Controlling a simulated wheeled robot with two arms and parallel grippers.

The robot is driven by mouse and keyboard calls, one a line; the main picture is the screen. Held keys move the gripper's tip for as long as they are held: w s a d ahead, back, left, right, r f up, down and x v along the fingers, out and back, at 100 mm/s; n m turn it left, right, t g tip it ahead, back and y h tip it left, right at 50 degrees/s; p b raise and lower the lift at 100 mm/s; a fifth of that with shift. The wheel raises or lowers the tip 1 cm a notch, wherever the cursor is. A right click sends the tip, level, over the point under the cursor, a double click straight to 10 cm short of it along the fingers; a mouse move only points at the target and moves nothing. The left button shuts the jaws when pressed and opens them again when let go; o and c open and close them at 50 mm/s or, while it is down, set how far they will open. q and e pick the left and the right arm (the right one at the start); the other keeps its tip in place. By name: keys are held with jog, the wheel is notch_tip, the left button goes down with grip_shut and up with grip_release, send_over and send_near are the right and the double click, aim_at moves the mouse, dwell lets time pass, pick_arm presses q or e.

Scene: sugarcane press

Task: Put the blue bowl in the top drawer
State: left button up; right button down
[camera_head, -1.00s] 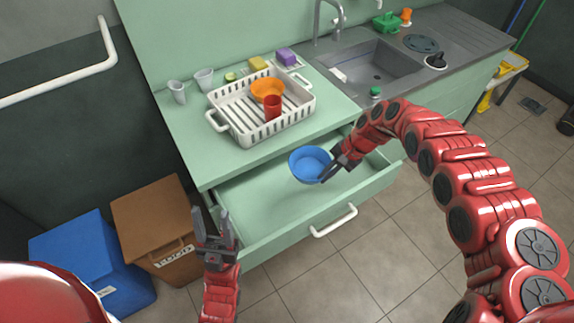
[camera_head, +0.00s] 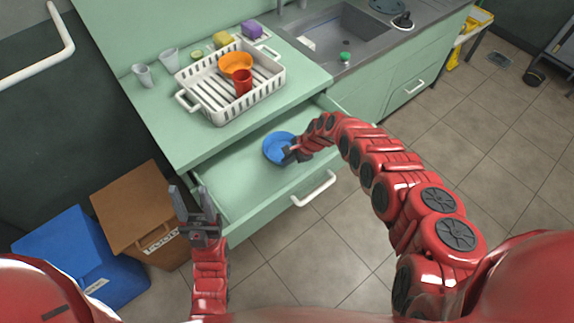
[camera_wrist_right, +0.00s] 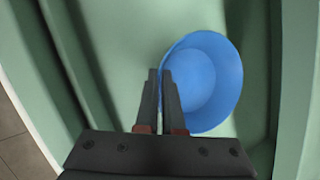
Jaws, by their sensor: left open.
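The blue bowl (camera_head: 273,146) is inside the open top drawer (camera_head: 240,185), toward its right part. It also shows in the right wrist view (camera_wrist_right: 205,80), over the green drawer floor. Whether it rests on the floor is hard to tell. My right gripper (camera_head: 289,153) reaches down into the drawer, its two fingers nearly together at the bowl's rim, one on each side of it in the right wrist view (camera_wrist_right: 160,75). My left gripper (camera_head: 190,190) is open and empty, just left of the drawer's front corner.
A white dish rack (camera_head: 222,109) with an orange bowl (camera_head: 235,63) and a red cup (camera_head: 243,82) stands on the counter above the drawer. A sink (camera_head: 335,38) is to the right. Brown (camera_head: 128,200) and blue (camera_head: 62,245) bins stand left of the drawer.

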aim_at(281, 170)
notch_tip(281, 170, down, 3)
jog(key=shift+s+r+b, duration=0.15)
jog(key=shift+b, duration=0.45)
jog(key=shift+f, duration=0.4)
jog(key=shift+f+b, duration=0.1)
jog(key=shift+b, duration=0.2)
jog(key=c, duration=1)
grip_release()
jog(key=shift+c, duration=0.2)
